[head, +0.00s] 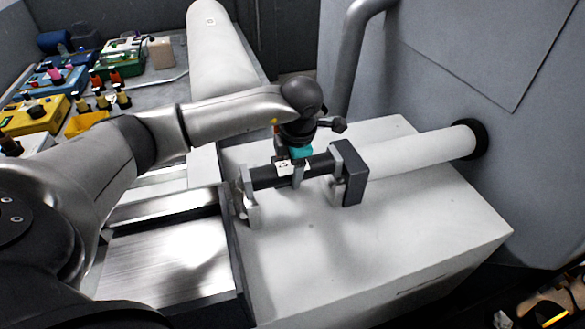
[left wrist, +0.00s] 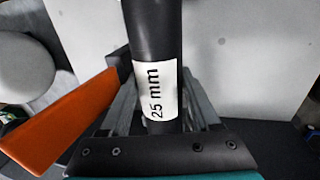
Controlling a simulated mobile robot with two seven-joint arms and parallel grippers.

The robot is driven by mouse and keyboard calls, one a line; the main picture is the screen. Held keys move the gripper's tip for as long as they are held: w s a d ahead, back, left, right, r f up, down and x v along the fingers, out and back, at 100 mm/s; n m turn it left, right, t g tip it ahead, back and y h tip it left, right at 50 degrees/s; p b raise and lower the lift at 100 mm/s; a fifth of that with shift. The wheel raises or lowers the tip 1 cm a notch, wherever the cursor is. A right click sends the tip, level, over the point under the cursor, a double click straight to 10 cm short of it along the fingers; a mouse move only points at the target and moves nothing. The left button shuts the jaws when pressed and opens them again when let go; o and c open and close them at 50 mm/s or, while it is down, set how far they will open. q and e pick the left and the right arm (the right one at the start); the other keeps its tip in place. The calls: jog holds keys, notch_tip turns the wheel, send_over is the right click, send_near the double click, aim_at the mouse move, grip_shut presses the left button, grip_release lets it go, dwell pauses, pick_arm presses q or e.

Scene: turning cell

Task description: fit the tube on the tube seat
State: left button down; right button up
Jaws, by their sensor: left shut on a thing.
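The tube (head: 262,178) is a dark, straight cylinder with a white label. In the left wrist view the tube (left wrist: 153,32) runs up the picture and its label reads "25 mm". My left gripper (head: 298,176) is shut on the tube near its middle. Two upright brackets, which look like the tube seat, stand on the pale block: a light grey one (head: 249,200) at the tube's left end and a dark one (head: 354,172) at its right end. The tube spans between them, roughly level. I cannot tell whether it rests in them. My right gripper is not in view.
A white cylinder (head: 420,150) runs from the dark bracket to a black ring (head: 478,138) in the grey wall. A metal plate (head: 165,255) lies left of the pale block (head: 390,265). Coloured trays (head: 25,117) with small parts stand at the back left. The block's front is clear.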

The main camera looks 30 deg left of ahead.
pick_arm(q)
jog(key=shift+f+b, duration=0.15)
jog(key=shift+b, duration=0.3)
dwell(1.0)
jog(key=shift+s+d+b+x, duration=0.1)
jog(key=shift+b+x, duration=0.55)
jog(key=shift+b, duration=0.05)
jog(key=shift+s+d+b+x, duration=0.1)
jog(key=shift+d+b+x, duration=0.05)
jog(key=shift+b+x, duration=0.5)
dwell(1.5)
jog(key=shift+a, duration=0.1)
jog(key=shift+c, duration=0.2)
grip_release()
jog(key=shift+f, duration=0.1)
jog(key=shift+c, duration=0.3)
jog(key=shift+o, duration=0.5)
